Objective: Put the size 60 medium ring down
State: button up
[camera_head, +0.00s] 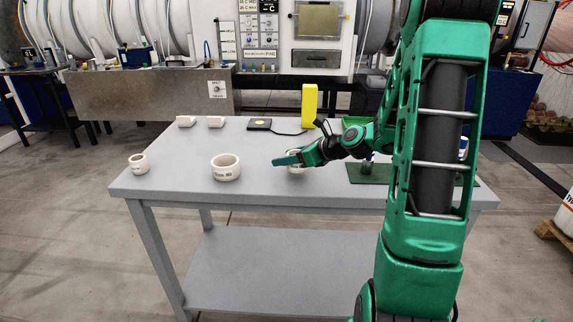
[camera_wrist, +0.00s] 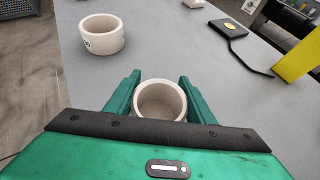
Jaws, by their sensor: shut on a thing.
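The medium ring is a cream-white open cylinder (camera_wrist: 160,90), between the two green fingers of my gripper (camera_wrist: 159,77) in the wrist view. My gripper is shut on it, with a finger on each side, and the ring is upright with its opening facing up. In the head view my gripper (camera_head: 289,160) is low over the middle of the grey table (camera_head: 262,192). There the ring (camera_head: 296,169) is mostly hidden by the fingers, only its lower part showing. It is at or very close to the tabletop; I cannot tell if it touches. Its size mark is not readable.
A larger cream ring (camera_head: 226,168) stands left of my gripper, and a smaller one (camera_head: 138,164) farther left. Two pinkish blocks (camera_head: 186,121) and a black pad (camera_head: 259,124) lie at the back. A yellow post (camera_head: 309,105) stands behind; a green mat (camera_head: 368,174) lies right.

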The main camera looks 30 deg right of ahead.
jog(key=shift+f, duration=1.1)
jog(key=shift+f, duration=0.1)
jog(key=o, duration=1.1)
